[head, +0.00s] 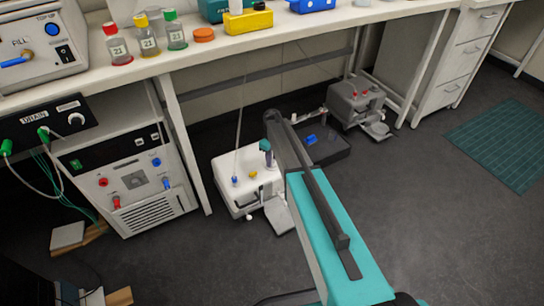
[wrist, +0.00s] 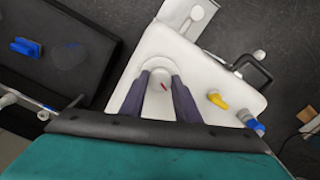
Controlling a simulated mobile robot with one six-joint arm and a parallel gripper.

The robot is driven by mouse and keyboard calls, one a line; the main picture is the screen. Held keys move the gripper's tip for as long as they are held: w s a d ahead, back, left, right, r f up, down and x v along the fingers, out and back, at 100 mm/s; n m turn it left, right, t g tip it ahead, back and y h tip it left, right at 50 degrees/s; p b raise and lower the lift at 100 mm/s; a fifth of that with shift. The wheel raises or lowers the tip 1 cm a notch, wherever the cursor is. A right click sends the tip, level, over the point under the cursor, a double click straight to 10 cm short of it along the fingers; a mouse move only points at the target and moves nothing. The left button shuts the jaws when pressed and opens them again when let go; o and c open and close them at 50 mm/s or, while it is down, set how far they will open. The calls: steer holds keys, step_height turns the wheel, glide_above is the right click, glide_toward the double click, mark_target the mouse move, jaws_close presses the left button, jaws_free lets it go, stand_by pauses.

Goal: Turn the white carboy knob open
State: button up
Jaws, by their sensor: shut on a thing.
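The white carboy (head: 231,168) stands on the floor beneath the bench in the head view. In the wrist view its white top (wrist: 212,82) fills the middle. The fingers are shut on the knob, one on each side. In the head view my gripper (head: 267,153) reaches down to the carboy's top, and I cannot make out the knob there.
A yellow fitting (wrist: 217,100) and a blue fitting (wrist: 252,120) stand on the carboy's top. A black tray (head: 335,153) holding a blue item lies beside the carboy. A grey unit (head: 350,103) stands farther back. The bench edge (head: 250,44) is above; open floor lies right.

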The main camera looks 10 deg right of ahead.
steer(key=shift+n+p, duration=1)
steer(key=shift+n, duration=1.2)
steer(key=o, duration=1)
steer(key=shift+o, duration=0.2)
steer(key=shift+r, duration=0.1)
step_height(320, 180, up, 14)
steer(key=p, duration=0.1)
steer(key=shift+f, duration=0.2)
steer(key=shift+f, duration=0.1)
